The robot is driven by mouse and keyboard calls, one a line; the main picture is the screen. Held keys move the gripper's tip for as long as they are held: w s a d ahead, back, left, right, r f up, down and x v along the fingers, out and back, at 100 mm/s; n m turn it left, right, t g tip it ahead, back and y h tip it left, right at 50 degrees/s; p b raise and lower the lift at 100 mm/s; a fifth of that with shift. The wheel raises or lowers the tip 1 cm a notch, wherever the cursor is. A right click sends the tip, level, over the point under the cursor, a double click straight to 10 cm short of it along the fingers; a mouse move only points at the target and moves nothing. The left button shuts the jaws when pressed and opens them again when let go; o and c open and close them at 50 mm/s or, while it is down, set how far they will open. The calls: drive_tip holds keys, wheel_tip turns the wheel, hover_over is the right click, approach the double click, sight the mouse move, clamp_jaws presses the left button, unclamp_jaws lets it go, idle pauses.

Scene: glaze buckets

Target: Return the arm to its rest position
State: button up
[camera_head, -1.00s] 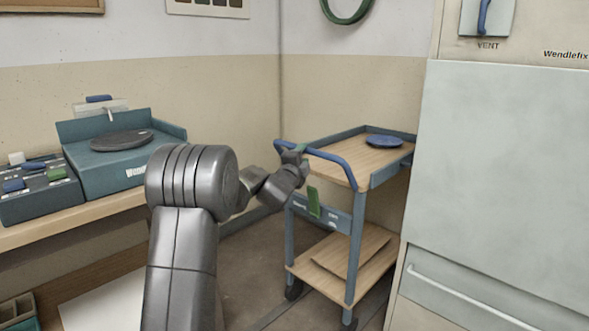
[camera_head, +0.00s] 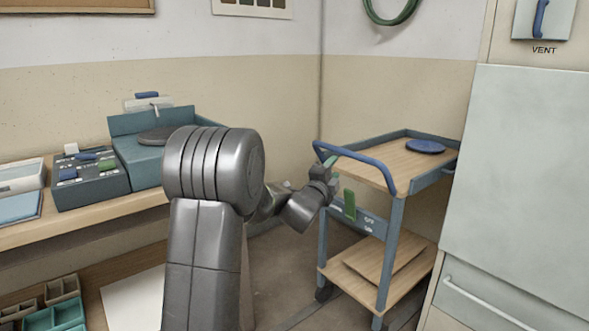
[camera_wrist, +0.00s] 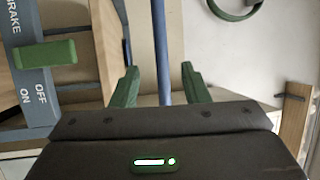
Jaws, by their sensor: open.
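My arm reaches forward from the bottom of the head view, with my gripper (camera_head: 326,165) beside the blue handle (camera_head: 362,158) of a cart. In the wrist view my gripper (camera_wrist: 159,80) has its two green fingers apart. The blue handle bar (camera_wrist: 161,45) shows between them in the picture, with gaps on both sides. I cannot tell whether it lies in the jaws or beyond them. No held object shows.
The cart's green brake lever (camera_head: 349,204) is close to my gripper, also in the wrist view (camera_wrist: 44,53). A blue disc (camera_head: 425,146) lies on the cart. A large pale cabinet (camera_head: 520,170) stands right. A workbench (camera_head: 80,224) with a control box (camera_head: 90,182) is left.

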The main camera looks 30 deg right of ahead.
drive_tip(key=x, duration=1.3)
drive_tip(key=shift+w+d, duration=0.25)
idle(0.4)
